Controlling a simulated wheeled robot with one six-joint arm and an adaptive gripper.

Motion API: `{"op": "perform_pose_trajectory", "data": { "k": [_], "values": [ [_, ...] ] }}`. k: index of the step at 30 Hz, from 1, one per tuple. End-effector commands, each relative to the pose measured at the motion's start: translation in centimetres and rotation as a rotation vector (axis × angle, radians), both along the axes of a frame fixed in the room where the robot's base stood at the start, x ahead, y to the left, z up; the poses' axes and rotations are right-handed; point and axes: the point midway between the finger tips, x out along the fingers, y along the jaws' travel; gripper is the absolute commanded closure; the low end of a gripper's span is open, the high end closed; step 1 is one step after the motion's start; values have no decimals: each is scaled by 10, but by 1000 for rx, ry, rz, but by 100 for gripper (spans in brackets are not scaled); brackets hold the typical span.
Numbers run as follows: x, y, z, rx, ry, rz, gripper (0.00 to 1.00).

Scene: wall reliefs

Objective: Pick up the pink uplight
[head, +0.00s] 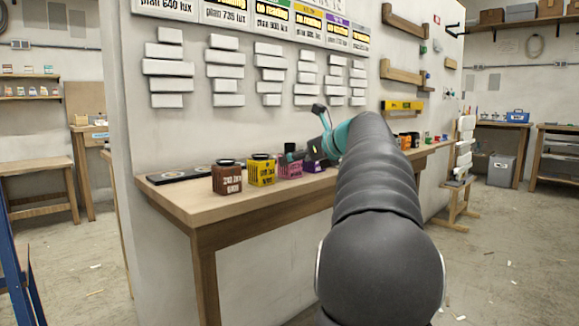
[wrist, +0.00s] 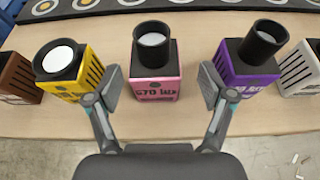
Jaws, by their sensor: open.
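The pink uplight (wrist: 154,83) is a pink box with a black round tube on top, standing upright on the wooden table. In the wrist view it is centred ahead of my gripper (wrist: 160,88), whose two fingers are spread wide. The left finger is near the yellow uplight and the right finger overlaps the purple one. The jaws hold nothing. In the head view the pink uplight (head: 290,169) stands between the yellow and purple ones, its top partly hidden by my gripper (head: 300,155).
A brown uplight (head: 227,178), a yellow uplight (head: 262,171) and a purple uplight (wrist: 247,70) stand in a row along the table (head: 200,205). A whitish uplight (wrist: 302,73) is at the far right of the wrist view. White wall blocks (head: 168,68) hang above.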

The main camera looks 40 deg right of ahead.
Motion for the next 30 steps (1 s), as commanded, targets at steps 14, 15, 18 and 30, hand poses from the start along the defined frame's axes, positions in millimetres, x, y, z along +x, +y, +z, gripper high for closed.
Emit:
{"op": "perform_pose_trajectory", "data": {
  "k": [14, 15, 18, 30],
  "values": [
    [46, 9, -22, -1, 1, 5, 19],
    [47, 9, -22, 0, 0, 4, 19],
    [47, 9, -22, -1, 0, 4, 19],
    [47, 8, -22, -1, 1, 4, 82]
  ]
}}
